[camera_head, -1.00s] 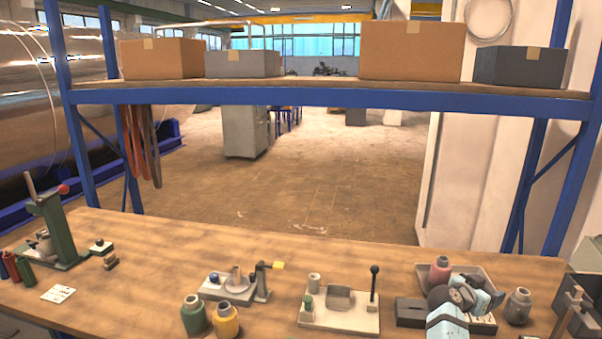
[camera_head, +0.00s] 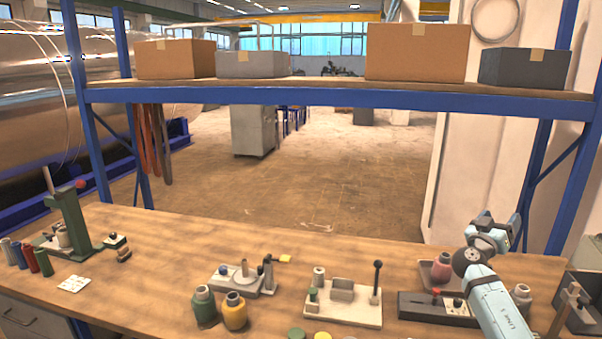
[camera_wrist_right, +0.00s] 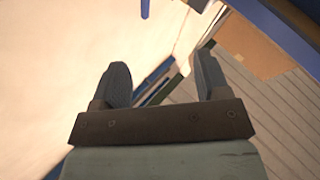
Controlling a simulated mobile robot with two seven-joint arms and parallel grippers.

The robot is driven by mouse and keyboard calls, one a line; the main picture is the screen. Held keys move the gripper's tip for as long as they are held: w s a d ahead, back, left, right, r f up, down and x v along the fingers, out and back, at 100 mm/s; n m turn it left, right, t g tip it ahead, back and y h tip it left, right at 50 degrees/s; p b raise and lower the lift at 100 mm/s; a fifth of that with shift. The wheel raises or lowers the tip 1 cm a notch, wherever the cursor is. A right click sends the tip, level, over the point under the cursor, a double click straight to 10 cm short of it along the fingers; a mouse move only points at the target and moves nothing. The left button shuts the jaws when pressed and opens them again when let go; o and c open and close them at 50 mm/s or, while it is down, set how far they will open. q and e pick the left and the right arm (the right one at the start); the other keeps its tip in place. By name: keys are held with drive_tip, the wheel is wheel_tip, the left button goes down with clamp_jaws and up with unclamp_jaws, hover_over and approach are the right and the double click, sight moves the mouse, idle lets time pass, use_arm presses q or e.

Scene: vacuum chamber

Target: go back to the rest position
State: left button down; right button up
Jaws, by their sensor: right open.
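My right arm rises from the lower right in the head view, over the right part of the workbench (camera_head: 160,285). Its gripper (camera_head: 497,228) is raised above the bench, beyond the tray with the pink bottle. In the right wrist view the two dark fingers of the right gripper (camera_wrist_right: 163,85) stand apart with nothing between them. My left gripper does not show in any view.
A green press (camera_head: 72,225) stands at the bench's left. A lever fixture (camera_head: 343,302), a pink bottle (camera_head: 441,268) and a grey bottle (camera_head: 521,300) are at right. A blue shelf beam (camera_head: 330,98) with boxes crosses above.

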drive_tip(key=w+a+f+n+t+y, duration=0.55)
drive_tip(key=w+a+n+y, duration=0.35)
drive_tip(key=y, duration=0.7)
drive_tip(key=s+a+f+n+g+y, duration=0.1)
drive_tip(key=s+a+f, duration=0.4)
drive_tip(key=f, duration=0.2)
drive_tip(key=s+a+f+n+g+y, duration=0.1)
drive_tip(key=s+a+f, duration=0.35)
drive_tip(key=f, duration=0.35)
drive_tip(key=s+a+f+g+y, duration=0.1)
drive_tip(key=s+a+f, duration=0.4)
drive_tip(key=s, duration=0.8)
drive_tip(key=s+a+f+g+y, duration=0.1)
drive_tip(key=s+a+f, duration=0.5)
drive_tip(key=s, duration=0.8)
drive_tip(key=s+a+f+g+y, duration=0.1)
drive_tip(key=s+a+f, duration=0.5)
drive_tip(key=s, duration=0.8)
drive_tip(key=shift+g+y, duration=0.3)
drive_tip(key=shift+g, duration=0.45)
drive_tip(key=shift+f, duration=0.1)
